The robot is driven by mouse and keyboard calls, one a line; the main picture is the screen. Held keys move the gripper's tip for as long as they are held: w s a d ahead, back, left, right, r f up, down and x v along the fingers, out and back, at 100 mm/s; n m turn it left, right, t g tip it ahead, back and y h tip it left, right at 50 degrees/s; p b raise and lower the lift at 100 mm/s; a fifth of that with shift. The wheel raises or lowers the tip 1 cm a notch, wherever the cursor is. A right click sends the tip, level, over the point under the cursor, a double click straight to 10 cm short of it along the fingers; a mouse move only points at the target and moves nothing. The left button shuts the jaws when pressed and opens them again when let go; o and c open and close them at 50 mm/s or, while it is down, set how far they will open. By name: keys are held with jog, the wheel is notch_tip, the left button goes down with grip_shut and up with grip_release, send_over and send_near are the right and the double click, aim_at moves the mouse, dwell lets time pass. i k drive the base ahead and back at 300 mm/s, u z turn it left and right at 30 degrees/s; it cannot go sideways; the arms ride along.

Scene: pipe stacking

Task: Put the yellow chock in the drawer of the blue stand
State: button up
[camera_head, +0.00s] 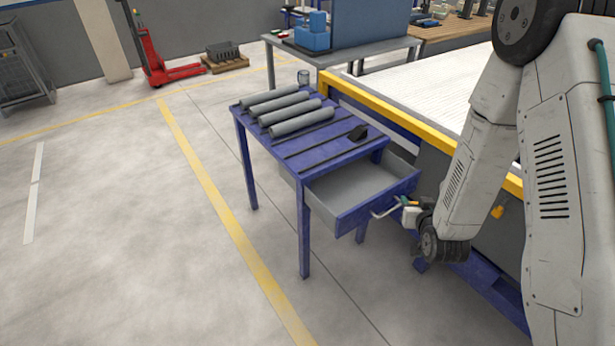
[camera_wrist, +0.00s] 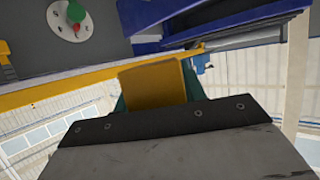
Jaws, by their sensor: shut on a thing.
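The blue stand (camera_head: 300,245) is a table with a drawer (camera_head: 335,185) pulled open at its right front. The drawer's grey inside looks empty. My gripper (camera_head: 408,204) is just outside the drawer front, close to its right end and the pale handle (camera_head: 383,211). In the wrist view, the yellow chock (camera_wrist: 153,84) is a plain block between the teal fingers of my gripper (camera_wrist: 155,92), which is shut on it.
A yellow-edged machine (camera_head: 390,118) stands close behind and to the right. A clear cup (camera_head: 303,77) is by the back corner. The floor at left is free.

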aim_at(364, 188)
jog(key=u, duration=0.2)
jog(key=i, duration=0.95)
jog(key=z, duration=0.15)
